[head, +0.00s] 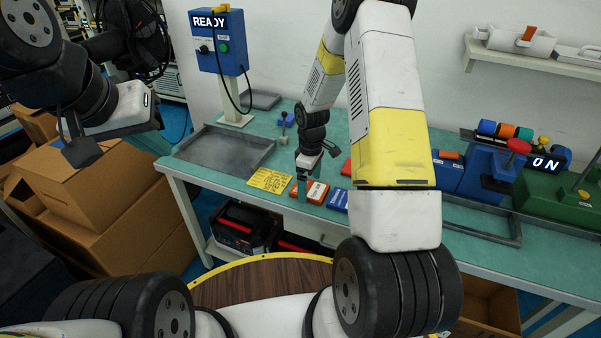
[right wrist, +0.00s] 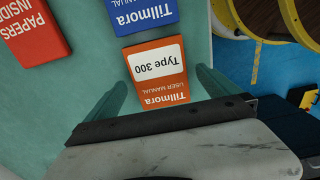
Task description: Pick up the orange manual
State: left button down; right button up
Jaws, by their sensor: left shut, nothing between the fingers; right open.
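The orange manual (head: 318,190) lies flat near the front edge of the green table. In the right wrist view the orange manual (right wrist: 158,88), marked "Type 300", sits between the two fingers of my right gripper (right wrist: 161,82). The fingers stand apart on either side of it, with gaps showing. In the head view my right gripper (head: 303,183) points down over the manual's left part and hides some of it. My left gripper (head: 82,152) is shut and empty at the left, over cardboard boxes, away from the table.
A blue manual (right wrist: 143,12) lies close beside the orange one; a red "Papers inside" item (right wrist: 32,32) is farther off. A yellow sheet (head: 269,180) lies left of the manual. A grey tray (head: 226,147) and blue READY box (head: 218,42) stand farther left.

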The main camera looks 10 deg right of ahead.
jog(key=shift+f, duration=0.6)
jog(key=c, duration=1.5)
jog(key=shift+r, duration=0.15)
